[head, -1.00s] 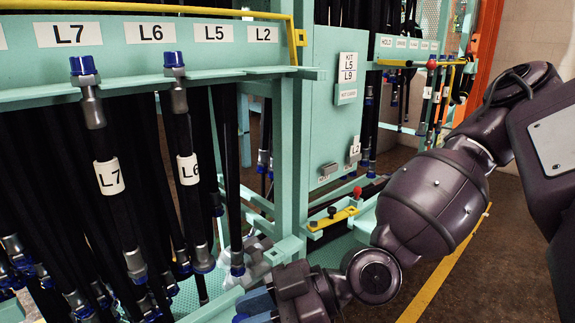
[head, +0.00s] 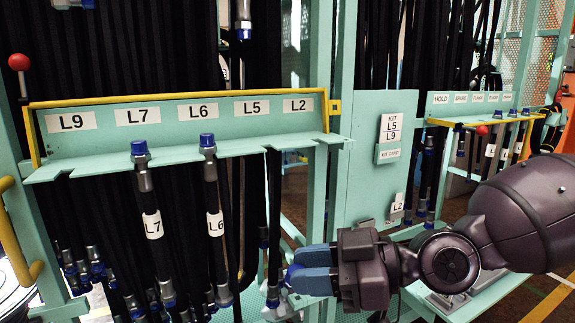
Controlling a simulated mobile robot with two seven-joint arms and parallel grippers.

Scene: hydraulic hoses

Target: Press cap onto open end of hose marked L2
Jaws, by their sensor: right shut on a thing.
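My right gripper (head: 298,272) reaches in from the right with its blue fingers pointing left. It is shut on a small blue piece that looks like a cap (head: 290,273), mostly hidden by the fingers. A small tag marked L2 (head: 397,203) shows on a grey metal piece low on the kit panel, above and right of the gripper. The rack's L2 label (head: 297,105) has no capped hose end standing below it. A black hose (head: 274,200) without a readable tag hangs left of the gripper; its open end cannot be made out. My left gripper is out of view.
The teal rack (head: 90,165) with a yellow rail holds blue-capped hoses L7 (head: 150,200) and L6 (head: 213,200). A kit panel (head: 365,180) stands behind my right gripper. A second rack (head: 470,110) stands at the right. Many hoses crowd the left.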

